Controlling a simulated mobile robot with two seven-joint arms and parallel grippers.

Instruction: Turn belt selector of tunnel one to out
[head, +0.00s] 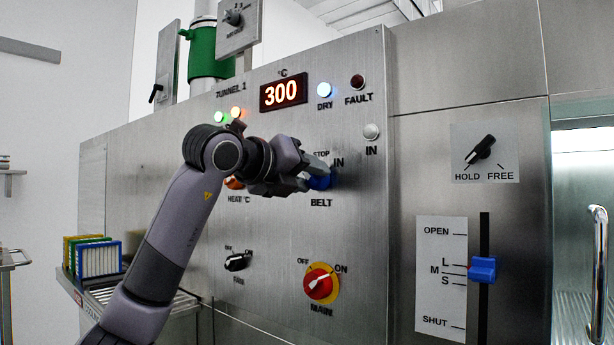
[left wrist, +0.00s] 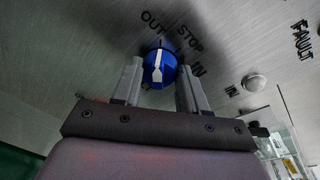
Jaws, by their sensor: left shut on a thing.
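The belt selector is a blue knob (head: 320,181) above the BELT label on the steel panel of tunnel 1. In the left wrist view the knob (left wrist: 158,68) has a white pointer bar running roughly up and down. OUT is printed above it, STOP to its upper right and IN to its right. I cannot tell exactly which mark the pointer meets. My left gripper (head: 303,180) is shut on the knob, with one finger on each side of it. In the head view the fingers hide part of the knob and its OUT label. My right gripper is not in view.
The heat knob (head: 234,183) sits close behind my left wrist. The fan knob (head: 237,262) and red main switch (head: 320,283) are below. A blue slider (head: 482,269) and a hold/free lever (head: 481,150) are to the right. A rack of coloured trays (head: 97,258) stands left.

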